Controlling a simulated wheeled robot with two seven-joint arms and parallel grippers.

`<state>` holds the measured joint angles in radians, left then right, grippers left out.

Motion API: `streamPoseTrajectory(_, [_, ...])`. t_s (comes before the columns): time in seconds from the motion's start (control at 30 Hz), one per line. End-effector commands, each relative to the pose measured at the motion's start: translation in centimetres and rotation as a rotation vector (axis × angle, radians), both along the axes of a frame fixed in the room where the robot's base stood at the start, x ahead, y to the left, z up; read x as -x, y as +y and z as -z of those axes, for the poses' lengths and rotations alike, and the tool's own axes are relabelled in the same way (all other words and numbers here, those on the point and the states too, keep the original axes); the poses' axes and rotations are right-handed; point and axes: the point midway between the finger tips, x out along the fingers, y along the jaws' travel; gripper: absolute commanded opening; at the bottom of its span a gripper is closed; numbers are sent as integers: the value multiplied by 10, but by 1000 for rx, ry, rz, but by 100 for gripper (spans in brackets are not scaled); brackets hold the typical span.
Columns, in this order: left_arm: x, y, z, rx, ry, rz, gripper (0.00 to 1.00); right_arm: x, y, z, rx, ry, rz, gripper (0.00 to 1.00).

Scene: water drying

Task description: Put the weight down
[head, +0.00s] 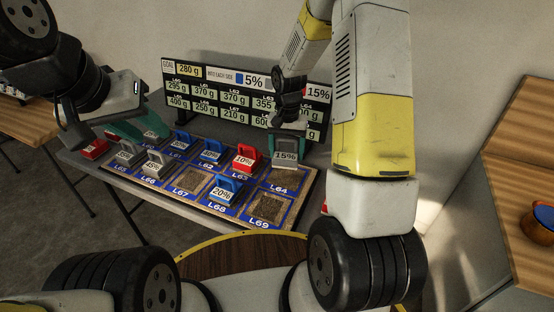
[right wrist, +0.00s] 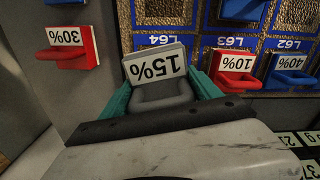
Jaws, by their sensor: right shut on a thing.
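A grey weight marked 15% (head: 285,157) is between the teal fingers of my right gripper (head: 286,140). It hangs by the far edge of the L64 cell (head: 284,181), whose brown bed is bare. In the right wrist view, the 15% weight (right wrist: 157,62) fills the space between the teal fingers, near the L64 label; whether it touches the board is unclear. My right gripper is shut on it. My left gripper (head: 142,129) is at the board's far left, its teal fingers apart, with no held weight visible.
The board (head: 160,196) holds a red 10% weight (head: 247,158), a blue 20% weight (head: 223,190) and several other weights. L67 (head: 186,180) and L69 (head: 267,207) are bare. The sign with gram values (head: 225,90) stands behind. A red 30% weight (right wrist: 70,48) sits beside the board.

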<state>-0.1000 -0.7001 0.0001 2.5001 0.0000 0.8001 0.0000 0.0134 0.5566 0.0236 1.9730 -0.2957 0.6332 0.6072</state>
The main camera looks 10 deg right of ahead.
Motion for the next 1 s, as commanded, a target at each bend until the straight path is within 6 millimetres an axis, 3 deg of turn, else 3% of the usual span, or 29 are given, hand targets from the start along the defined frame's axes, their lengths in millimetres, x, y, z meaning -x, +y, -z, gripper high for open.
streamPoseTrajectory(0.27, [0,0,0,0,0,0,36,-18,-3,0,-1,1,212,9])
streamPoseTrajectory(0.6, [0,0,0,0,0,0,36,-19,-4,53,-1,3,236,9])
streamPoseTrajectory(0.77, [0,0,0,0,0,0,36,-20,-4,64,-1,1,235,9])
streamPoseTrajectory(1.0, [0,0,0,0,0,0,36,-19,-4,95,-1,3,234,9])
